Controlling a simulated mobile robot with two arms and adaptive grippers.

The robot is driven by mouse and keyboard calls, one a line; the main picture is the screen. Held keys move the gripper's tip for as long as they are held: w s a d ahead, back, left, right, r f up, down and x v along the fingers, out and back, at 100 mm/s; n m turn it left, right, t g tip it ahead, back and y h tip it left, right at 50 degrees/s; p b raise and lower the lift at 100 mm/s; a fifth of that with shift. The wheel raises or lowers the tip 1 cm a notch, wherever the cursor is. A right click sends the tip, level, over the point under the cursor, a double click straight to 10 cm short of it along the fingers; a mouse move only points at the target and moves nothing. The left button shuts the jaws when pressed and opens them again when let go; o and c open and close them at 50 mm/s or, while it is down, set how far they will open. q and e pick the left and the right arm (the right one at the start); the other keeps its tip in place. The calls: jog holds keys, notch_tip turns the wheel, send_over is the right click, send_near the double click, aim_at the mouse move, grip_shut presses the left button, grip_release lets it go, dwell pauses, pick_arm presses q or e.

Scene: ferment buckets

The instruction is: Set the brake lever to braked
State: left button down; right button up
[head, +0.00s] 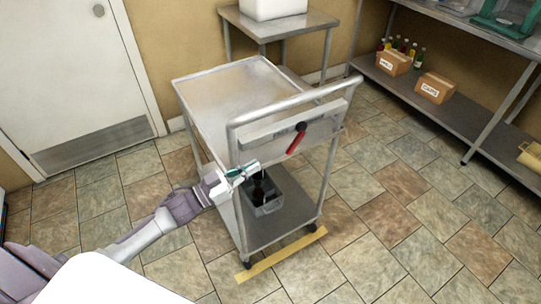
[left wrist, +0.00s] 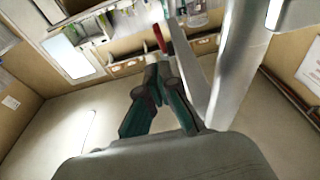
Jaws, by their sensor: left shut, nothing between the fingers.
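The brake lever (head: 296,141) is a red handle on a dark pivot, on the end panel of a metal cart (head: 215,92). It hangs down and slightly left from the pivot. It also shows as a red bar in the left wrist view (left wrist: 160,38), just beyond the fingertips. My left gripper (head: 254,168) is left of the lever and a little lower, apart from it in the head view. Its fingers (left wrist: 158,72) are shut with nothing between them. The writing on the panel is too small to read. My right gripper is in neither view.
A push bar (head: 290,101) runs above the panel. A grey bin (head: 268,208) with dark bottles stands on the cart's lower shelf. Yellow tape (head: 283,256) marks the floor by the wheels. A shelf (head: 455,112) with boxes stands right; tiled floor between is clear.

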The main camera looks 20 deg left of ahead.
aim_at(293, 145)
pick_arm(q)
jog(key=p+x, duration=0.1)
jog(key=x, duration=0.8)
jog(key=shift+w+d, duration=0.15)
jog(key=shift+w, duration=0.05)
